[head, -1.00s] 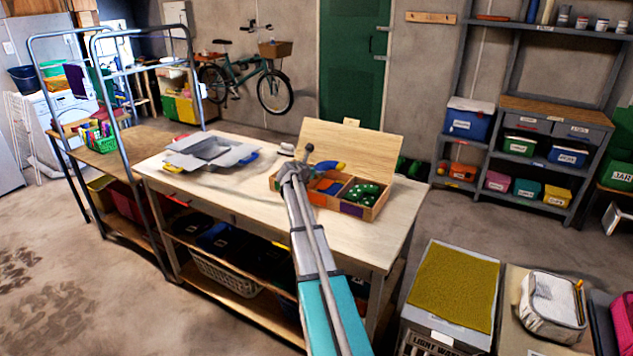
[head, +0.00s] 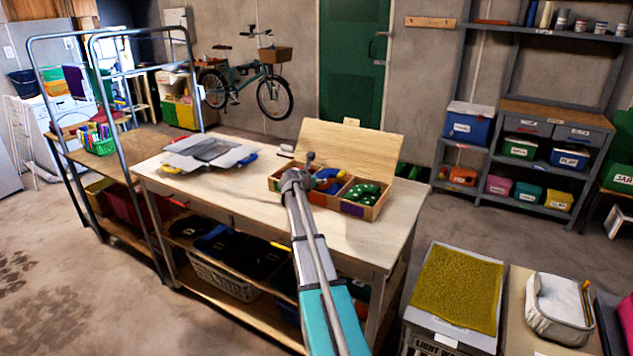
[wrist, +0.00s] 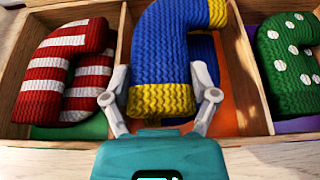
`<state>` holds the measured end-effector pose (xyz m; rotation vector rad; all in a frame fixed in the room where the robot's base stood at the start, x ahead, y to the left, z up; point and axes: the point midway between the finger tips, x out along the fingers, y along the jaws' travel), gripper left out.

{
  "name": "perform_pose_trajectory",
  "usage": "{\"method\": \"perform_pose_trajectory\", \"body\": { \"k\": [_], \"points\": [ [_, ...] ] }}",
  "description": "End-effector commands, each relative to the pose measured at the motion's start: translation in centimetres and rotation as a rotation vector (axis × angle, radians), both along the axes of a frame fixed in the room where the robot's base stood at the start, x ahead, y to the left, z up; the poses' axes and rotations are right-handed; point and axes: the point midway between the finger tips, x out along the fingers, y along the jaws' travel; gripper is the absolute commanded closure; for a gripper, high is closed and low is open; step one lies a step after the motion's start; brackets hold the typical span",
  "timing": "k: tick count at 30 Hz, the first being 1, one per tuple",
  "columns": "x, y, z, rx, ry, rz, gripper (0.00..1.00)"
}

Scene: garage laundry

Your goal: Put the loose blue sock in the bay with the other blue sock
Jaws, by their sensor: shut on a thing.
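The loose blue sock (wrist: 160,62), knitted with yellow ends, is between the two fingers of my gripper (wrist: 160,103) in the wrist view. It is over or in the middle bay (wrist: 232,120), which has an orange floor; I cannot tell whether it touches the bottom. The other blue sock (wrist: 204,62) shows partly behind it in that bay. In the head view the held sock (head: 328,180) is low at the divided box (head: 352,209), and my gripper (head: 300,178) is at the box's left part, its fingers mostly hidden.
Red-and-white striped socks (wrist: 72,62) fill the left bay and green dotted socks (wrist: 290,55) the right one. The open wooden lid (head: 345,150) stands behind the box. A grey folded item (head: 210,150) lies left on the workbench (head: 225,195); bench between is clear.

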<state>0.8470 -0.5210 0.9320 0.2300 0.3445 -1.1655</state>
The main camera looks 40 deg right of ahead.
Motion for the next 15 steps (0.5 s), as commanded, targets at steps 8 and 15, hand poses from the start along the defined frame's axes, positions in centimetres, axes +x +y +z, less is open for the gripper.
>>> {"method": "perform_pose_trajectory", "body": {
  "k": [8, 15],
  "points": [
    [0.0, 0.0, -0.6, 0.000, 0.000, 0.000, 0.68],
    [0.0, 0.0, -1.1, 0.000, 0.000, 0.000, 0.68]
  ]
}}
